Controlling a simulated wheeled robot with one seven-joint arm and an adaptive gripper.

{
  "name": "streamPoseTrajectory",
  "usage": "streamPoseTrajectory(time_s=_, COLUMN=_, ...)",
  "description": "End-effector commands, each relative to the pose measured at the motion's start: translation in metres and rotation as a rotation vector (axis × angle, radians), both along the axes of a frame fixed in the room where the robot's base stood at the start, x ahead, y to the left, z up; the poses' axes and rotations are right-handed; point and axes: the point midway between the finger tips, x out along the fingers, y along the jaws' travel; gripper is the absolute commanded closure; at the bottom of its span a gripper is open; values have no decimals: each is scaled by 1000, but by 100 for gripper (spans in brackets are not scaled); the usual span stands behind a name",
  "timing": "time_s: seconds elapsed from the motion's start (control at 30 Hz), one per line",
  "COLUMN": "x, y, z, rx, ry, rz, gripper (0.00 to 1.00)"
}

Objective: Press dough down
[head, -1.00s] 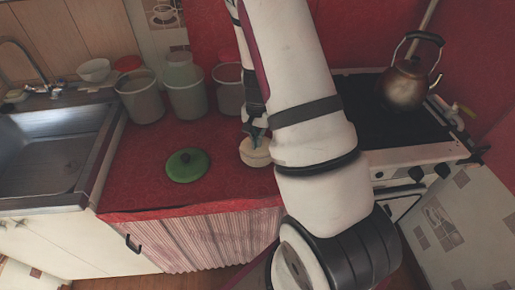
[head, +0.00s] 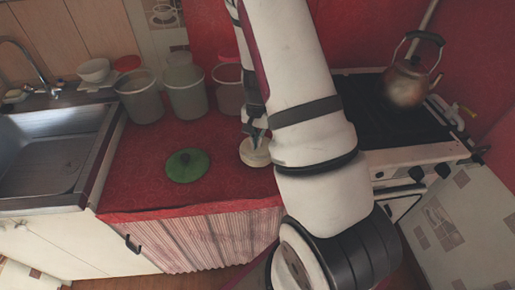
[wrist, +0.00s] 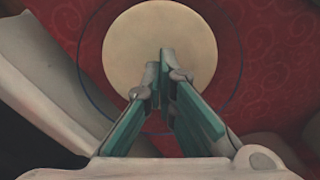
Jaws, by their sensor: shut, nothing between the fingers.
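The dough (head: 254,153) is a pale round disc on the red counter, just left of my arm in the head view. In the wrist view the dough (wrist: 150,42) shows as a smooth, nearly round cream disc. My gripper (wrist: 162,65) is shut and empty, with its green-sided fingers over the lower middle of the dough. In the head view my gripper (head: 255,141) points down at the dough's top. I cannot tell whether the fingertips touch it. A thin dark blue ring surrounds the dough in the wrist view.
A green lid (head: 187,165) lies on the red counter (head: 140,185) left of the dough. Several canisters, including this one (head: 185,92), stand behind. A sink (head: 50,150) is at left, and a stove with a kettle (head: 407,85) at right.

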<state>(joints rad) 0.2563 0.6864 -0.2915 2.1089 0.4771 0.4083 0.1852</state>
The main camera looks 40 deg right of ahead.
Motion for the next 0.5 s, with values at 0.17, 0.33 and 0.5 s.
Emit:
streamPoseTrajectory(time_s=0.17, x=0, y=0, z=-1, rx=0, ry=1, rz=0, gripper=100)
streamPoseTrajectory(time_s=0.33, x=0, y=0, z=-3, rx=0, ry=1, rz=0, gripper=100)
streamPoseTrajectory(time_s=0.5, x=-1, y=0, z=2, rx=0, ry=1, rz=0, gripper=100)
